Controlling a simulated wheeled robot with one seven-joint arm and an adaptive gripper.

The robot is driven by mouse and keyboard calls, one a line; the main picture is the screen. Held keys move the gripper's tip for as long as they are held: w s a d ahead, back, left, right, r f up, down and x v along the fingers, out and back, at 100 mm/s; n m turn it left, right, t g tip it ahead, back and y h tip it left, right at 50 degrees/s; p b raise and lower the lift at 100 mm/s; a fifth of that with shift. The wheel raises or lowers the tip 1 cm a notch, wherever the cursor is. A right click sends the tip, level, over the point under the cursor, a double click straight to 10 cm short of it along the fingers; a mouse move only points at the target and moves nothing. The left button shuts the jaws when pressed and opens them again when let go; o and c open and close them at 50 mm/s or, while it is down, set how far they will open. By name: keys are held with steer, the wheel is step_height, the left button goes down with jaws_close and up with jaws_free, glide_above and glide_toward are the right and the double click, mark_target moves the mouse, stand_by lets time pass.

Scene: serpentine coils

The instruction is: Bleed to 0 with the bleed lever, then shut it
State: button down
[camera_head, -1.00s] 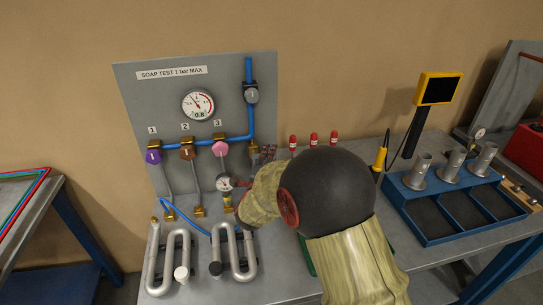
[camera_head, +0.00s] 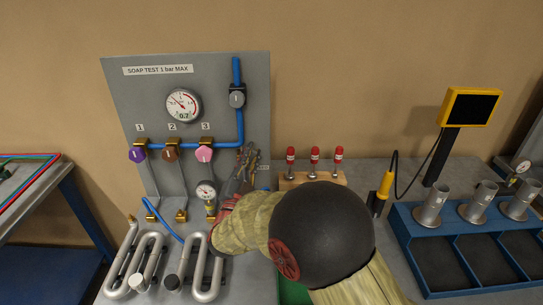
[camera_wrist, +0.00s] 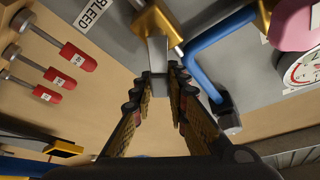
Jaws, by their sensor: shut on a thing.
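In the wrist view, a brass bleed valve (camera_wrist: 158,26) is at top centre beside the BLEED label (camera_wrist: 93,12). Its flat grey bleed lever (camera_wrist: 158,54) runs down between my fingertips. My gripper (camera_wrist: 160,82) is shut on that lever. In the head view, my gripper (camera_head: 243,168) is at the panel's lower right, and its fingers and my arm hide most of the lever.
Purple (camera_head: 138,155), brown (camera_head: 171,153) and pink (camera_head: 204,154) knobs sit left of my gripper on the blue pipe. A small gauge (camera_head: 206,191) is close to my wrist. Red-tagged pins (camera_head: 315,155) stand in a wooden block to the right. Bent metal coils (camera_head: 135,262) lie below.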

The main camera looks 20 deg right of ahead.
steer(key=n, duration=0.1)
steer(key=n+t+y, duration=0.1)
steer(key=a+n, duration=0.1)
steer(key=n, duration=0.1)
steer(key=shift+w+r, duration=0.15)
steer(key=shift+r, duration=0.1)
steer(key=shift+w+a+r+n+t+y, duration=0.1)
steer(key=shift+a+n+t+y, duration=0.2)
steer(key=shift+n+y, duration=0.55)
steer(key=shift+w+a+n+t+y, duration=0.1)
steer(key=shift+a+n+t+y, duration=0.25)
steer(key=shift+n, duration=0.85)
steer(key=shift+w+a+r+n+t+y, duration=0.1)
steer(key=shift+a+n+t+y, duration=0.2)
steer(key=shift+n+y, duration=0.55)
steer(key=shift+n+h, duration=0.25)
steer(key=shift+n, duration=0.25)
steer(key=c, duration=1.7)
jaws_free()
steer(key=shift+a, duration=0.1)
steer(key=v, duration=1.2)
